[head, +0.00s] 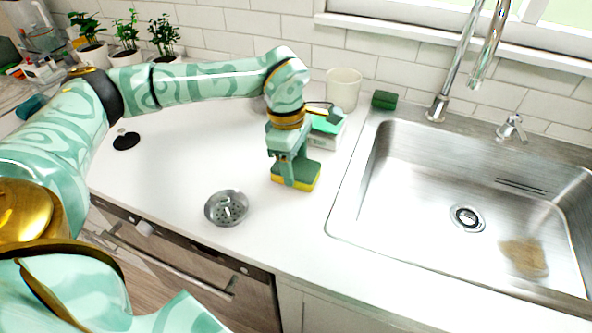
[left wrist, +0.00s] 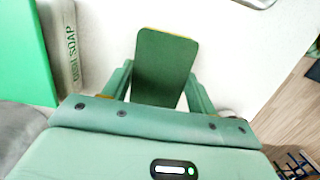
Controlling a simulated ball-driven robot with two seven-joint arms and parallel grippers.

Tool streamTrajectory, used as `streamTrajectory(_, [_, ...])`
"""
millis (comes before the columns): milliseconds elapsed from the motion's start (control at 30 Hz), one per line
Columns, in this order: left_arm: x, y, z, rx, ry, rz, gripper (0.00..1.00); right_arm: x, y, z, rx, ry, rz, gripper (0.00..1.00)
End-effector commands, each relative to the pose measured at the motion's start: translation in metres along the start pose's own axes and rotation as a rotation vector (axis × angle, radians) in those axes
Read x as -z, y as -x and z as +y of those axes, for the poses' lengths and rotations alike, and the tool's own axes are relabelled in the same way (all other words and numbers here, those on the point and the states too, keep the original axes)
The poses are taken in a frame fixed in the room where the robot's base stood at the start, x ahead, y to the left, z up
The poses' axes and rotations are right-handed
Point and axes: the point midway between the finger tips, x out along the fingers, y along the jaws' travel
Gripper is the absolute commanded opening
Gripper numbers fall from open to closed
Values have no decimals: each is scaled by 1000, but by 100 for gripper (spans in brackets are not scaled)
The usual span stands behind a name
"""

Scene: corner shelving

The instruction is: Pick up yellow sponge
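The yellow sponge (head: 306,181) has a dark green top and a yellow lower layer. It lies on the white counter, left of the sink. My left gripper (head: 293,176) points down at it from above, its fingers at the sponge. In the left wrist view the sponge's green face (left wrist: 163,66) shows between the two fingers of my left gripper (left wrist: 161,82), one on each side. I cannot tell whether the fingers press on it. My right gripper is not in view.
A green-and-white dish soap box (head: 327,130) stands just behind the sponge, with a cream cup (head: 343,89) beyond. A dark green sponge (head: 384,100) sits behind the sink (head: 345,205). A metal strainer (head: 226,208) lies front left. The counter right of the strainer is clear.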

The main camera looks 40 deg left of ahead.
Motion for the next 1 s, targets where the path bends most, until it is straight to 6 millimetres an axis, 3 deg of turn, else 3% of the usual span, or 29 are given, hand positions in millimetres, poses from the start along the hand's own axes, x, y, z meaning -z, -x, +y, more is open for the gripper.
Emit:
streamTrajectory(367, [0, 5, 0, -2, 0, 0, 37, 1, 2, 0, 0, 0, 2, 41])
streamTrajectory(567, [-4, 34, 1, -6, 0, -1, 37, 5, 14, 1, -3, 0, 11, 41])
streamTrajectory(833, [4, 101, -50, -6, -1, -1, 37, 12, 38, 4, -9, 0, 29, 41])
streamTrajectory(1000, [16, 118, -95, -3, 0, 1, 37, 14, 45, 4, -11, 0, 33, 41])
